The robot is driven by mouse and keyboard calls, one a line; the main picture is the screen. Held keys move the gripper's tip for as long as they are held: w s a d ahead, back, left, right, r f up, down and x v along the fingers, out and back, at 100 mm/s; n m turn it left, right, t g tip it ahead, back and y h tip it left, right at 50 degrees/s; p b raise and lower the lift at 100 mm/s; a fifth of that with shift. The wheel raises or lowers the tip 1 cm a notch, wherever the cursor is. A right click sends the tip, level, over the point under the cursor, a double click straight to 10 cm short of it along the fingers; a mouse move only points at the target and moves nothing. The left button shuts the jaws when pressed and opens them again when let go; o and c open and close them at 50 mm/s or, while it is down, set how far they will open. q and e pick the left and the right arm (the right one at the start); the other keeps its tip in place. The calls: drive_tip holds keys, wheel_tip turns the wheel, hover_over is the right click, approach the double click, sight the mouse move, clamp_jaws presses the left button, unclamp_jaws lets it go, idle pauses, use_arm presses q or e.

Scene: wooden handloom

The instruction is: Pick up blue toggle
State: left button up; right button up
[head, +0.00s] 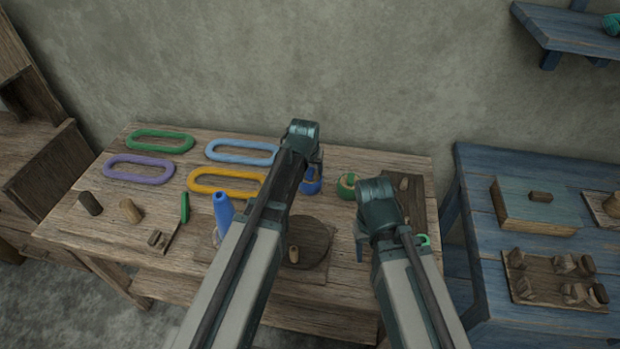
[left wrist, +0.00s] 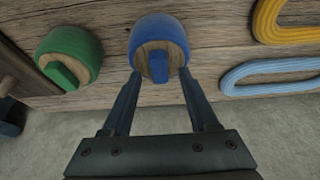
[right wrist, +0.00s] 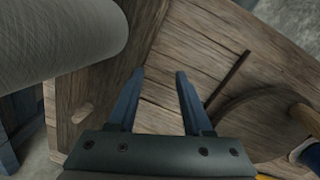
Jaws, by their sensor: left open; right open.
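The blue toggle (left wrist: 158,66) is a small blue tab on the wooden face of a round blue spool-like piece (left wrist: 160,32). The blue piece also shows in the head view (head: 311,187), at the back of the wooden table, partly hidden by my left gripper (head: 314,168). In the left wrist view, my left gripper (left wrist: 160,76) is open, with its fingertips on either side of the tab; I cannot tell whether they touch. My right gripper (head: 362,246) is open and empty above the table's right part; the right wrist view (right wrist: 159,72) shows bare wood between its fingers.
A green round piece with a green tab (left wrist: 68,56) stands beside the blue one. Yellow (head: 226,182), light blue (head: 242,152), green and purple loops lie to the left. A blue cone (head: 222,208) stands near the left forearm. A blue table (head: 540,200) is at right.

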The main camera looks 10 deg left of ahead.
use_arm(q)
drive_tip(key=shift+s+f, duration=0.1)
clamp_jaws()
idle(1.2)
